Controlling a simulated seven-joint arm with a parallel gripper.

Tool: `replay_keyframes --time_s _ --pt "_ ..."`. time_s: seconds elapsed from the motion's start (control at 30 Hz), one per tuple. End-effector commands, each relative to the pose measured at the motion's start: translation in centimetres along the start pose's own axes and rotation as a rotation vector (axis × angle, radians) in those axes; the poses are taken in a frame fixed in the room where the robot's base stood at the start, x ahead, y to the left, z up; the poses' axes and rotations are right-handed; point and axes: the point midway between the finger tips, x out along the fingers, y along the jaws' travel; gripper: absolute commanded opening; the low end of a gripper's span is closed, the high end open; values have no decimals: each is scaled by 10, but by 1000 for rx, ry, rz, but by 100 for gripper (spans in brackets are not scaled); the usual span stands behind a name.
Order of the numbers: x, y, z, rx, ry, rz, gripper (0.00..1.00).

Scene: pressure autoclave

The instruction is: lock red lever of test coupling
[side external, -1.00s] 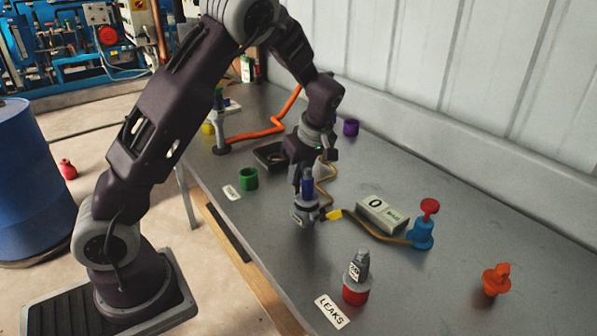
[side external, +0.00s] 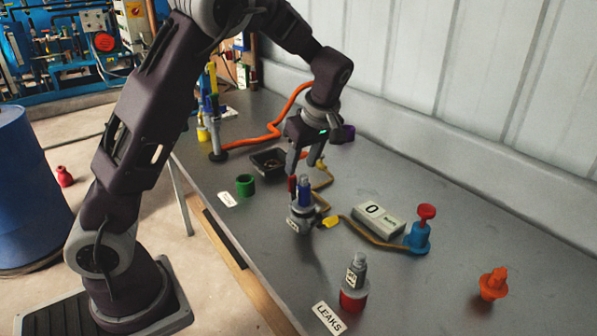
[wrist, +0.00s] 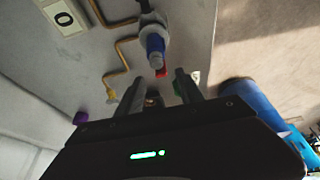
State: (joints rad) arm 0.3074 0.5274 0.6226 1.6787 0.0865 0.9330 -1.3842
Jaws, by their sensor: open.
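The test coupling (side external: 301,217) stands on the grey bench as a grey body with a blue cylinder (side external: 305,192) upright in its top. Its red lever (side external: 292,185) shows as a narrow upright piece beside the blue cylinder, on its left. In the wrist view the red lever (wrist: 161,72) shows at the end of the blue cylinder (wrist: 155,44), ahead of the fingers. My gripper (side external: 304,163) is open and empty, just above the coupling, with its fingers pointing down. The fingers also show in the wrist view (wrist: 157,88). Whether a finger touches the lever is unclear.
A gauge box reading 0 (side external: 378,219) and a blue fitting with a red knob (side external: 419,234) stand right. A black tray (side external: 268,161) and green cup (side external: 245,186) lie behind.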

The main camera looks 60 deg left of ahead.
Motion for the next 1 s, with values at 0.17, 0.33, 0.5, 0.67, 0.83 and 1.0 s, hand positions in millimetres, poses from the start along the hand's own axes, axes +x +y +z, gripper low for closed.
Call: replay_keyframes --time_s 0.17,0.33,0.5,0.67,0.83,1.0 --pt "-3 0 0 0 0 0 44" --pt "1 0 -8 -75 -18 -27 22" --pt "24 4 -66 -713 -216 -253 0" --pt "32 5 -124 -1263 -479 -497 0" --pt "29 0 -153 -1471 -626 -624 0" --pt "40 0 -138 -1481 -636 -638 0"
